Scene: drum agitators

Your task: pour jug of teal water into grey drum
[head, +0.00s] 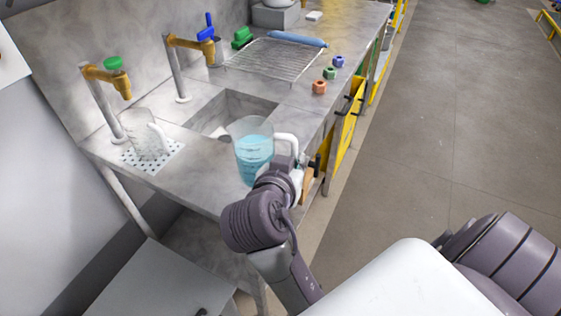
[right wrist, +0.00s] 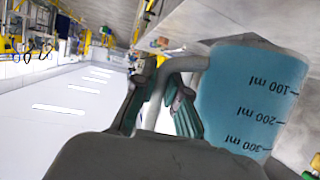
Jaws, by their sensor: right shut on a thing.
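A clear jug of teal water (head: 254,158) is at the front edge of the grey counter, just in front of the sink. My right gripper (head: 292,162) is shut on the jug's white handle, at the jug's right side. In the right wrist view the teal jug (right wrist: 238,98) shows with its ml marks, and the right gripper's fingers (right wrist: 160,100) close around the handle. I cannot tell whether the jug touches the counter. No grey drum can be made out in these views. My left gripper is not in view.
An empty clear jug (head: 146,138) stands on a perforated drain plate at the left, under a tap with a green handle (head: 113,63). A sink (head: 232,112), a wire rack (head: 275,60) and several small coloured blocks (head: 320,87) share the counter.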

